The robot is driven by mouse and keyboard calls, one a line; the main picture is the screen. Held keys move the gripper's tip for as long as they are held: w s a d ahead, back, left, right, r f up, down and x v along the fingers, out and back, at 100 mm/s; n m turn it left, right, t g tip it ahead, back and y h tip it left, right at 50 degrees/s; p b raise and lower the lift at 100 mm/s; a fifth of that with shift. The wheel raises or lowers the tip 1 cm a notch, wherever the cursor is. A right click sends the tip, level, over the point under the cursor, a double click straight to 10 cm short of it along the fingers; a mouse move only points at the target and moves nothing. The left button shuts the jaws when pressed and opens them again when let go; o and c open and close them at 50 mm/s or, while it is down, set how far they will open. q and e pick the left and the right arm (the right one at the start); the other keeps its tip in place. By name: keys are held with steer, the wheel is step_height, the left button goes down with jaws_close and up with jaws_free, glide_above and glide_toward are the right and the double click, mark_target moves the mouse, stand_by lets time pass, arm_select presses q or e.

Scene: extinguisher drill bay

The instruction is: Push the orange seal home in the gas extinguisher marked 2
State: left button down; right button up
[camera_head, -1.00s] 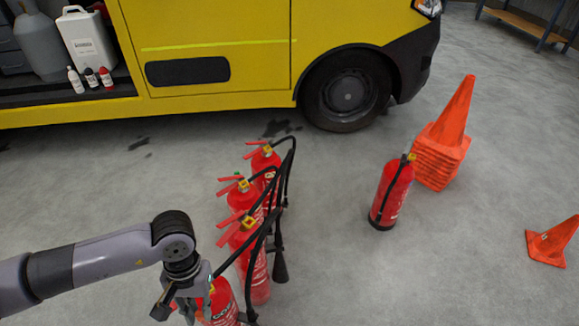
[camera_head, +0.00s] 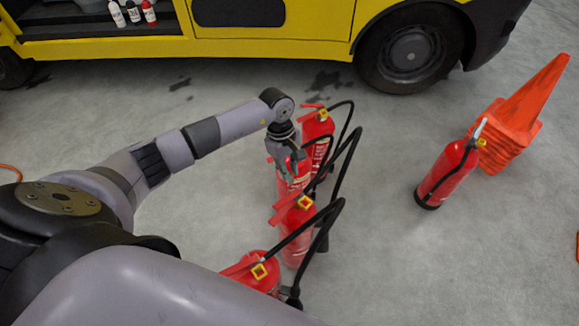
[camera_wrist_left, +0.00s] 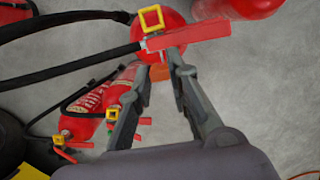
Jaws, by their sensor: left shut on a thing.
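Several red gas extinguishers stand in a row in the head view: a front one (camera_head: 250,285), a second (camera_head: 297,245), a third (camera_head: 290,183) partly behind my left gripper, and a back one (camera_head: 318,150). I cannot read which is marked 2. My left gripper (camera_head: 290,168) points down at the top of the third. In the left wrist view its fingers (camera_wrist_left: 162,58) come up to an extinguisher head with a red lever (camera_wrist_left: 205,36) and yellow tag (camera_wrist_left: 150,18). A small orange patch, apparently the orange seal (camera_wrist_left: 161,72), shows between the fingers. My right gripper is out of view.
Black hoses (camera_head: 333,215) loop over the row's right side. A yellow van (camera_head: 300,22) stands behind. Open grey floor lies right of the row.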

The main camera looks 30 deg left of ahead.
arm_select(q)
steer(key=shift+n, duration=0.3)
steer(key=shift+w+a+f+b, duration=0.15)
steer(key=shift+f+b, duration=1.05)
steer(key=shift+f, duration=0.8)
steer(key=shift+f+b, duration=0.4)
steer(key=shift+f, duration=0.35)
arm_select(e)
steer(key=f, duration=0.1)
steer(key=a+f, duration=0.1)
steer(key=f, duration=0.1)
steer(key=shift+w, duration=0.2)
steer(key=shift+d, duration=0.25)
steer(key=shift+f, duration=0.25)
arm_select(q)
steer(key=shift+b, duration=0.45)
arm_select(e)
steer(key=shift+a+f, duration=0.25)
arm_select(q)
steer(key=shift+f+b, duration=0.45)
steer(key=shift+b, duration=0.1)
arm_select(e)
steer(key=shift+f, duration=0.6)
arm_select(q)
steer(key=shift+s+f, duration=0.25)
steer(key=shift+s, duration=0.05)
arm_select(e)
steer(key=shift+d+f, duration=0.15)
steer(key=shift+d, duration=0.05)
